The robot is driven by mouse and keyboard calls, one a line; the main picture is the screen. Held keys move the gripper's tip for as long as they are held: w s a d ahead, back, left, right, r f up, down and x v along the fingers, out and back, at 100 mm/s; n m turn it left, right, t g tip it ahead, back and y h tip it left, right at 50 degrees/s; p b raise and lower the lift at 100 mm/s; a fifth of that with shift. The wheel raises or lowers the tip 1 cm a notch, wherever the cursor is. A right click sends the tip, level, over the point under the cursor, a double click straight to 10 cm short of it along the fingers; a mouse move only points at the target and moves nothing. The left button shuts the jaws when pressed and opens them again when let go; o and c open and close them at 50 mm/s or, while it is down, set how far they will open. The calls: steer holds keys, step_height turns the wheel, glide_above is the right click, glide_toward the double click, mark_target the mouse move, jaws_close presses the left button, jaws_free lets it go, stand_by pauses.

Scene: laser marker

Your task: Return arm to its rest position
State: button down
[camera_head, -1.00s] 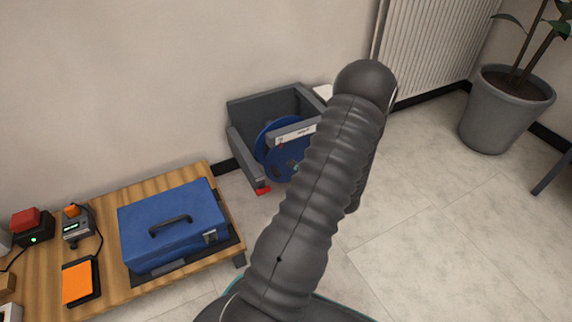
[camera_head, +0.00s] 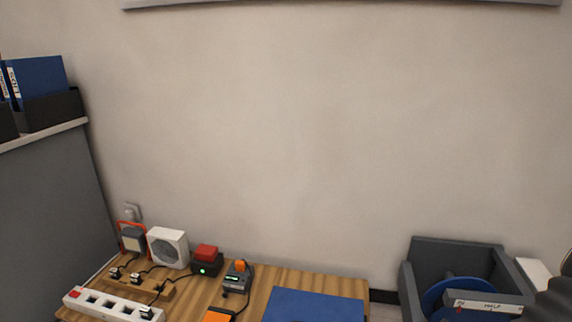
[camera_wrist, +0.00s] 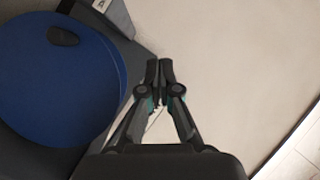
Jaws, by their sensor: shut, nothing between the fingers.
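My gripper (camera_wrist: 158,75) shows in the wrist view with its two fingertips together and nothing between them. It is beside a blue disc (camera_wrist: 55,85) with a dark oval knob, which lies at the left of that view. In the head view a small dark part of my arm shows at the right edge, and my gripper is out of that view.
A grey open bin (camera_head: 410,280) with a blue reel (camera_head: 450,292) stands at the lower right. A wooden table (camera_head: 262,288) holds a blue case (camera_head: 315,306), a power strip (camera_head: 110,305) and small devices. A grey panel (camera_head: 45,210) stands at the left.

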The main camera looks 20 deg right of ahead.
steer(key=w+a+r+n+g+y+p, duration=0.1)
steer(key=w+a+r+n+g+y, duration=0.2)
steer(key=w+a+r, duration=0.35)
steer(key=w+a+r+n+g+y+p, duration=0.1)
steer(key=w+a+r+n+g+y, duration=0.2)
steer(key=a, duration=0.7)
steer(key=w+a+r+n+g+y+p, duration=0.1)
steer(key=w+a+r+n+g+y, duration=0.1)
steer(key=w+a+r+y, duration=0.5)
steer(key=s+a+r+n+g+h+p, duration=0.1)
steer(key=s+a+r+n+h+p, duration=0.1)
steer(key=s+a+r+h, duration=0.3)
steer(key=s+a+r+n+h+p, duration=0.2)
steer(key=s+a+r+h, duration=0.3)
steer(key=a+r, duration=0.6)
steer(key=s+a+p, duration=0.1)
steer(key=a, duration=0.3)
steer(key=shift+s+r+n+g+p, duration=0.15)
steer(key=shift+n+g+p, duration=0.25)
